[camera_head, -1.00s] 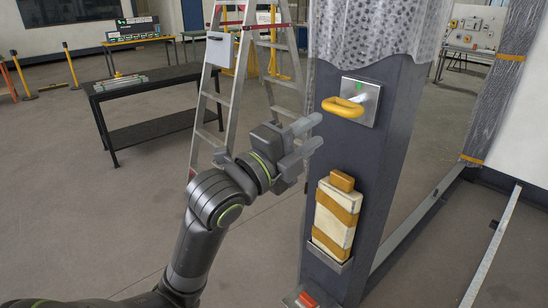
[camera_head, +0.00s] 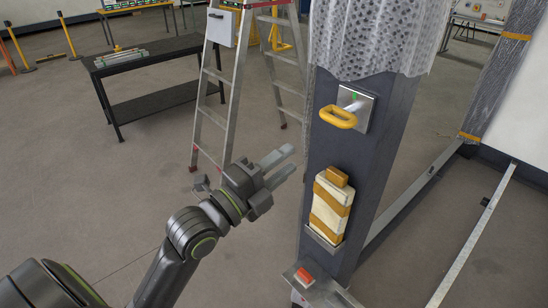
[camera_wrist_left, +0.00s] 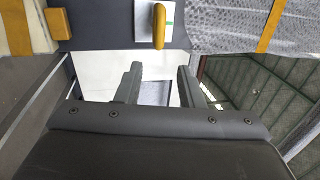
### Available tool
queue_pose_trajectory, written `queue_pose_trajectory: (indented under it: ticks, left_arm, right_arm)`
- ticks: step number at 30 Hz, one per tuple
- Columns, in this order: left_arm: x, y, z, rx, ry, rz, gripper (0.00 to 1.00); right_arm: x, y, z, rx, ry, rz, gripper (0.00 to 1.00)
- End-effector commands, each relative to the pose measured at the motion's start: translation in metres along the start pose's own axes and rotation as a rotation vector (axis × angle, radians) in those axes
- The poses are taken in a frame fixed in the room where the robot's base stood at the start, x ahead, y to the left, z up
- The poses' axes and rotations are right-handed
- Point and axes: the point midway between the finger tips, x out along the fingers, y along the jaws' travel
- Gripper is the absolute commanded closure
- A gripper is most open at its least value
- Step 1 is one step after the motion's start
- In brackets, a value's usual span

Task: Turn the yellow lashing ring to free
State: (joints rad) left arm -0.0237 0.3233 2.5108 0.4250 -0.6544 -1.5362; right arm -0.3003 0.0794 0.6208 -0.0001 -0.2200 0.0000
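The yellow lashing ring (camera_head: 338,115) is mounted on a silver plate (camera_head: 356,106) with a green mark, on the dark post (camera_head: 370,150). In the head view the ring sticks out to the left of the plate. It also shows at the top of the left wrist view (camera_wrist_left: 159,26). My left gripper (camera_head: 281,167) is open and empty. It is apart from the ring, to its lower left in the head view. In the left wrist view its two fingers (camera_wrist_left: 158,86) stand apart with nothing between them. My right gripper is not in view.
A cream pack with orange bands (camera_head: 329,210) sits in a holder on the post below the ring. A red button (camera_head: 304,277) is at the post's foot. Translucent wrap (camera_head: 375,40) covers the post's top. A stepladder (camera_head: 212,110) and a black table (camera_head: 150,75) stand behind.

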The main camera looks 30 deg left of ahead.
Motion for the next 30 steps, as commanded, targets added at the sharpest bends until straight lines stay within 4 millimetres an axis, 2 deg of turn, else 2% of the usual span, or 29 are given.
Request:
queue_pose_trajectory:
  ticks: [1, 7, 26, 28, 30]
  left_arm:
    - [-0.004, -0.003, 0.0, -0.001, -0.001, 0.004, 0.65]
    - [-0.015, -0.002, 0.0, -0.001, -0.002, 0.001, 0.65]
    - [-0.018, -0.001, 0.0, 0.0, -0.003, -0.001, 0.65]
    - [-0.018, 0.004, 0.002, -0.009, -0.008, 0.006, 0.65]
    - [-0.015, 0.019, 0.009, -0.037, -0.025, 0.03, 0.65]
  right_arm:
    - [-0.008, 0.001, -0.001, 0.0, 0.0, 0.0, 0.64]
    - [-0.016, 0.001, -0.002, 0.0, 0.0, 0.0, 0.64]
    - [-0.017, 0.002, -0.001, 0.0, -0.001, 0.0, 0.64]
    - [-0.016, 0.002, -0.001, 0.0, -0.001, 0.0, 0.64]
    - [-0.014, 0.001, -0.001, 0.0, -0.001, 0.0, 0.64]
